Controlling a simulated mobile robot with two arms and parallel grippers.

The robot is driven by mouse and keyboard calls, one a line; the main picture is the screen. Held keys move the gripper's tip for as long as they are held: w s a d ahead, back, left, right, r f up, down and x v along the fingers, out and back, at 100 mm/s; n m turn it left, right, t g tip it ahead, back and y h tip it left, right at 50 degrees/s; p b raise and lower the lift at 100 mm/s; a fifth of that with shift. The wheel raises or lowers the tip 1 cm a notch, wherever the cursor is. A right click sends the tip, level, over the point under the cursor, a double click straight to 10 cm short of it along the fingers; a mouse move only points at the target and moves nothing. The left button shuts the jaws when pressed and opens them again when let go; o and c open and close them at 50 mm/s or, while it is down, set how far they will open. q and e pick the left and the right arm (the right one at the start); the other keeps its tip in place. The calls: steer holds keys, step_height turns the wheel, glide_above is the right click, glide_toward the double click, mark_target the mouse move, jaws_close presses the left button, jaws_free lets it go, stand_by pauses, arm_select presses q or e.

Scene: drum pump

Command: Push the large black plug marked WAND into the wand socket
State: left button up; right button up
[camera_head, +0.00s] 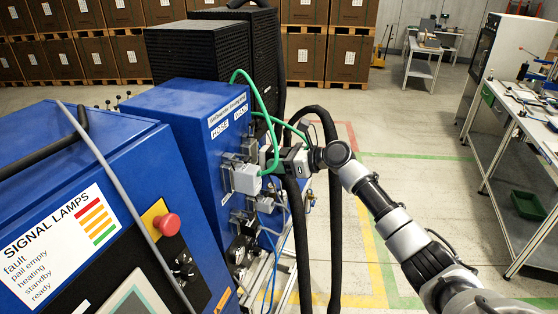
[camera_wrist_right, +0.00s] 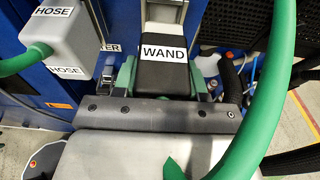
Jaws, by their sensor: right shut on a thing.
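The black plug with a white WAND label (camera_wrist_right: 163,77) is in the middle of the right wrist view. My right gripper (camera_head: 292,158) is shut on it, with a green-edged finger on each side. The plug's far end faces a dark grey block (camera_wrist_right: 172,12) on the blue cabinet. I cannot tell whether they touch or how deep the plug sits. In the head view the gripper and hoses largely hide the plug and socket. A WAND label (camera_head: 240,116) is on the cabinet above. My left gripper is not in view.
A grey HOSE plug (camera_head: 247,180) sits on the cabinet to the left, with a green hose (camera_head: 273,120) looping from it. Another green hose (camera_wrist_right: 275,90) crosses the wrist view's right side. Thick black hoses (camera_head: 335,220) hang close to my right gripper. The floor to the right is open.

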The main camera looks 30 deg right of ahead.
mark_target(267, 157)
steer(key=shift+w+a, duration=1.15)
steer(key=shift+w, duration=0.15)
stand_by(0.9)
steer(key=shift+w+a+r, duration=0.15)
steer(key=shift+w+a, duration=0.05)
stand_by(0.9)
steer(key=o, duration=1.3)
steer(key=shift+w+a, duration=0.1)
steer(key=shift+a, duration=0.1)
steer(key=shift+c, duration=0.2)
steer(key=shift+s+d, duration=0.3)
steer(key=shift+d, duration=0.1)
steer(key=v, duration=0.8)
steer(key=shift+s, duration=0.15)
